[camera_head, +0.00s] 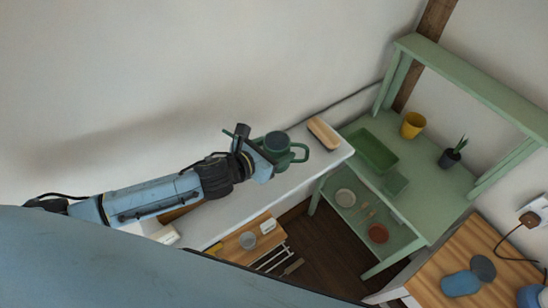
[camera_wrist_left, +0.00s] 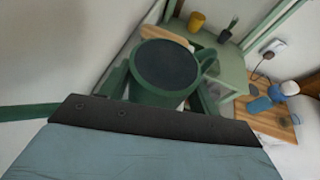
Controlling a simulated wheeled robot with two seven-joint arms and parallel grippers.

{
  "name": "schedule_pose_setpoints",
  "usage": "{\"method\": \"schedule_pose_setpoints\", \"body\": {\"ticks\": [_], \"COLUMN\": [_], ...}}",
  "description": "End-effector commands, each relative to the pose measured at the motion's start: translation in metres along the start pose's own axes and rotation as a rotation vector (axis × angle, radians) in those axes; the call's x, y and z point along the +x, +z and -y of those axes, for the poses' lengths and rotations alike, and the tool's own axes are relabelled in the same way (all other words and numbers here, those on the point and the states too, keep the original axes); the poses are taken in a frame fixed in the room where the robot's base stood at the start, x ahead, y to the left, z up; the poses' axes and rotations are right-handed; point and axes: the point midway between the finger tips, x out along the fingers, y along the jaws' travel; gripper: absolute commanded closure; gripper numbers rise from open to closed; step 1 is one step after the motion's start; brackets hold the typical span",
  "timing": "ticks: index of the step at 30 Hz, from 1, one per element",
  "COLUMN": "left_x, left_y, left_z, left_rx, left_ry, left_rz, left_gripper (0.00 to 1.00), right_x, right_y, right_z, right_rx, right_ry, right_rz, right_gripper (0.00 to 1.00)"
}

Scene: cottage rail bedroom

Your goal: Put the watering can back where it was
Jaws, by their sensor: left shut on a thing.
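The dark green watering can (camera_head: 277,146) has a dark round top and a loop handle on its right side in the head view. My left gripper (camera_head: 265,157) is shut on it and holds it over the white ledge along the wall. In the left wrist view the can (camera_wrist_left: 165,72) fills the space between the fingers of my left gripper (camera_wrist_left: 160,97), its top facing the camera. The fingers hide part of its side. I cannot tell whether its base touches the ledge. My right gripper is in neither view.
A wooden-topped brush or block (camera_head: 323,133) lies on the white ledge (camera_head: 335,158). A green potting bench (camera_head: 440,190) stands to the right, with a green tray (camera_head: 376,150), yellow pot (camera_head: 412,125) and potted plant (camera_head: 451,156). A wooden table (camera_head: 500,283) is at lower right.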

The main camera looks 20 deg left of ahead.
Motion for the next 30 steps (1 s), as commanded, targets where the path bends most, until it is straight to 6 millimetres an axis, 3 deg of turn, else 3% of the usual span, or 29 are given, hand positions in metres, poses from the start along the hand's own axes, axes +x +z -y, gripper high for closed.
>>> {"method": "schedule_pose_setpoints", "body": {"ticks": [5,12,26,27,30], "left_x": [0.006,0.019,0.022,0.022,0.022], "left_y": [-0.011,-0.042,-0.048,-0.050,-0.049], "left_z": [-0.001,-0.002,-0.005,-0.005,-0.005], "left_rx": [0.002,0.000,0.004,0.003,0.003], "left_ry": [0.002,0.004,0.002,0.003,0.003], "left_rz": [0.006,0.004,0.006,0.002,0.002], "left_gripper": [0.74,0.74,0.74,0.37,0.24], "right_x": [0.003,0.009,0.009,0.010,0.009], "right_y": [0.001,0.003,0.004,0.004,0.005], "right_z": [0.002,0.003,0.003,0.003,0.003], "right_rx": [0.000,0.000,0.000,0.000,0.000], "right_ry": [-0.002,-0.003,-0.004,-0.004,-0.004], "right_rz": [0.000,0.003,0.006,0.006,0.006], "right_gripper": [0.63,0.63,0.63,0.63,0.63]}}
